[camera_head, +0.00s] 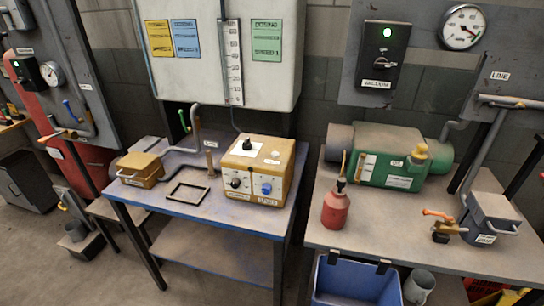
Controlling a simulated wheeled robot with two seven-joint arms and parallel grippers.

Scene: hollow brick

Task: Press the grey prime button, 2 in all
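A tan control box (258,165) stands on the right part of a blue work table (225,222). A black knob (247,144) sits on a white plate on its top. Its front face has a dark knob (235,183) on the left and a blue round control (266,189) on the right. The small labels under them are too blurred to read. I cannot pick out a grey prime button for certain. Neither of my grippers is in view.
A small yellow box (140,168) and an empty dark frame (188,192) share the table. A white panel (225,50) rises behind. On the right bench stand a red bottle (336,208), a green pump (390,158) and a blue-grey box (490,220).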

